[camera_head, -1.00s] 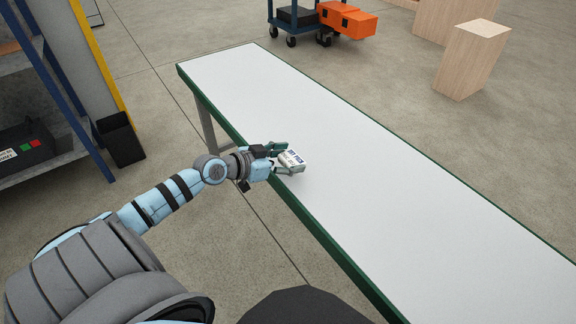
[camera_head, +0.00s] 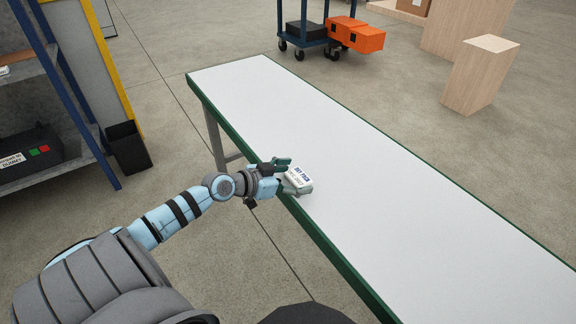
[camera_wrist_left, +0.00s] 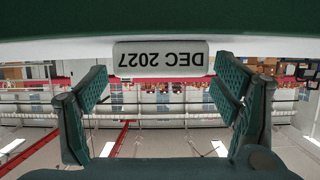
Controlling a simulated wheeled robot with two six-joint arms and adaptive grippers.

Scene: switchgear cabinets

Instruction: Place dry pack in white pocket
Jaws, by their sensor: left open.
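The dry pack (camera_head: 297,173) is a small white pack with dark print. It lies at the left edge of the white table in the head view. In the left wrist view the pack (camera_wrist_left: 160,60) shows upside-down print, "DEC 2027". My left gripper (camera_head: 290,177) is open at the table edge, with its fingers on either side of the pack. The left wrist view shows a gap between each finger and the pack. I see no white pocket in these frames. My right gripper is not in view.
The long white table (camera_head: 400,210) with a green edge is otherwise bare. A shelf (camera_head: 75,140) and a black bin (camera_head: 128,148) stand at the left. A blue trolley (camera_head: 310,42) with orange boxes and wooden blocks (camera_head: 480,75) stand beyond the table.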

